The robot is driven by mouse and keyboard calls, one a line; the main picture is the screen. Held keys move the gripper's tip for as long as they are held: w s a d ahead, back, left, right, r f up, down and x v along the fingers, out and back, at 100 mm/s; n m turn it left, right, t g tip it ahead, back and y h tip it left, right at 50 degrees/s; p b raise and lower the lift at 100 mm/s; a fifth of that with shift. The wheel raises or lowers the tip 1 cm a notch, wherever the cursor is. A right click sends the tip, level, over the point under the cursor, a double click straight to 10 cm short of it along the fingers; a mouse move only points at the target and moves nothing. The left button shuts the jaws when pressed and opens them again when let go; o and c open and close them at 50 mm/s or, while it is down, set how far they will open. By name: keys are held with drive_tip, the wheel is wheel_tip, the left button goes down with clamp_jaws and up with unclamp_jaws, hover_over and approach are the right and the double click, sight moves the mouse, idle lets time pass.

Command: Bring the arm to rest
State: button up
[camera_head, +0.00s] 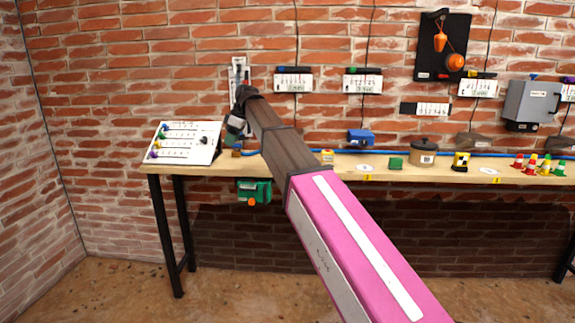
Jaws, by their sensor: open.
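My arm reaches from the bottom right of the head view up and to the left, with a pink and white link near me and a dark brown link beyond it. The far end of the arm is over the left part of the wooden bench (290,160). My gripper (235,138) is small there, near the back wall and just right of the white sloped board (184,143). The jaws are open. I cannot tell from this view whether the gripper touches anything, and the arm hides part of the bench behind it.
A green device (254,191) hangs at the front edge. A black panel (441,47) and grey box (530,102) are on the brick wall.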

drive_tip(key=s+d+f+m+h, duration=0.1)
drive_tip(key=s+d+f+m, duration=0.2)
drive_tip(key=d+f, duration=0.6)
drive_tip(key=s+d+f+m, duration=0.25)
drive_tip(key=d+f, duration=0.35)
drive_tip(key=f, duration=0.4)
drive_tip(key=s+d+f+m+h, duration=0.15)
drive_tip(key=d+f+m, duration=0.25)
drive_tip(key=d+f, duration=0.5)
drive_tip(key=s+d+f+m+h, duration=0.2)
drive_tip(key=s+d+f+m, duration=0.5)
drive_tip(key=s+d+f, duration=0.9)
wheel_tip(320, 180, down, 2)
drive_tip(key=shift+s+f+m, duration=0.15)
drive_tip(key=shift+s+m, duration=0.2)
drive_tip(key=shift+s, duration=0.8)
